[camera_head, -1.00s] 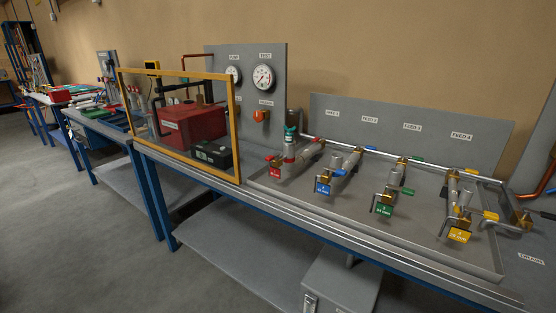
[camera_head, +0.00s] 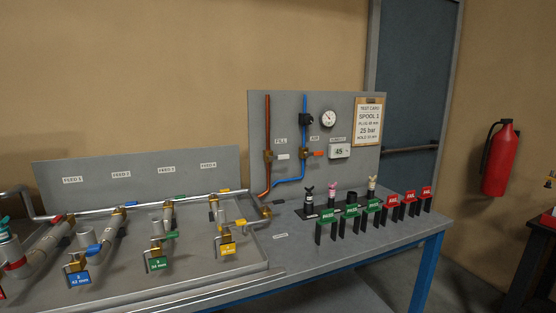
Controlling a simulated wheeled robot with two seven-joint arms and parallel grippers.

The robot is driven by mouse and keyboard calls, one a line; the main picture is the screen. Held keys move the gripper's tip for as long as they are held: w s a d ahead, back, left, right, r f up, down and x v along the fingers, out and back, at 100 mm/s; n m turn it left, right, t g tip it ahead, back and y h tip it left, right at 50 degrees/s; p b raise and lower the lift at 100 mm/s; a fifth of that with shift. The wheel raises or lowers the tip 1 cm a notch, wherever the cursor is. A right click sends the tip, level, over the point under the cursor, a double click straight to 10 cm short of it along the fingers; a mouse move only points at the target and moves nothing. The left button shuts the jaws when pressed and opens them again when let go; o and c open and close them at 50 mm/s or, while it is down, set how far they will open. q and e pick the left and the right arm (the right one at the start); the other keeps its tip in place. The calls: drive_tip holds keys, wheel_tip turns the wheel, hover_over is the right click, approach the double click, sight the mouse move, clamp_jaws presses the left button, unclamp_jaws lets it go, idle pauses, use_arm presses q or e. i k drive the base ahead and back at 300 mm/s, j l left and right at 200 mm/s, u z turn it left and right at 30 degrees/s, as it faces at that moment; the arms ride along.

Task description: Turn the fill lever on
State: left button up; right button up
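The fill lever (camera_head: 283,156) is a small white handle on a brass valve (camera_head: 268,156) in the copper pipe (camera_head: 267,115), under the FILL label on the grey upright panel (camera_head: 350,100). The white handle points sideways to the right, across the vertical pipe. To its right, an orange lever (camera_head: 317,154) sits on the blue pipe (camera_head: 304,125) under another label, also pointing sideways. Neither of my grippers shows in the head view.
A gauge (camera_head: 328,118), a display reading about 45 (camera_head: 339,151) and a test card (camera_head: 369,122) are on the panel. Green (camera_head: 327,228) and red (camera_head: 408,203) labelled stands and dark fittings stand in front. Feed valves fill the tray (camera_head: 130,292) at left. A fire extinguisher (camera_head: 500,160) hangs at right.

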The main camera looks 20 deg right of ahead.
sight(283, 156)
drive_tip(key=i+l, duration=0.1)
drive_tip(key=l, duration=0.3)
drive_tip(key=i+l, duration=0.1)
drive_tip(key=l, duration=0.3)
drive_tip(key=i+l, duration=0.1)
drive_tip(key=l, duration=0.3)
